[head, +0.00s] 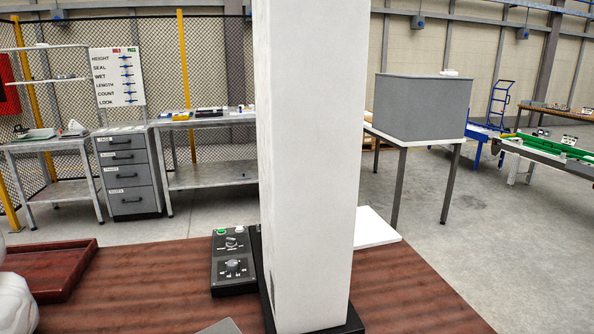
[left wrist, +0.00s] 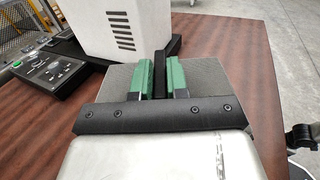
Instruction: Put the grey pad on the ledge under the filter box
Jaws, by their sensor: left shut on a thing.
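The tall white filter box (head: 305,170) stands upright on the brown table, with a black base (head: 353,324) showing at its foot. In the left wrist view its vented lower part (left wrist: 122,30) is just ahead of my left gripper. My left gripper (left wrist: 165,80) has green fingers, shut on a black upright part between them. The grey pad (left wrist: 217,80) spreads flat on both sides of the fingers, close to the box; my gripper hides its middle. A grey corner, likely the pad (head: 221,327), shows at the bottom of the head view. My right gripper is not identifiable.
A black control panel with knobs (head: 232,262) sits left of the filter box. A red-brown tray (head: 48,270) is at the table's left. A white flat panel (head: 375,229) lies right of the box. Brown table top (head: 420,290) is clear at the right.

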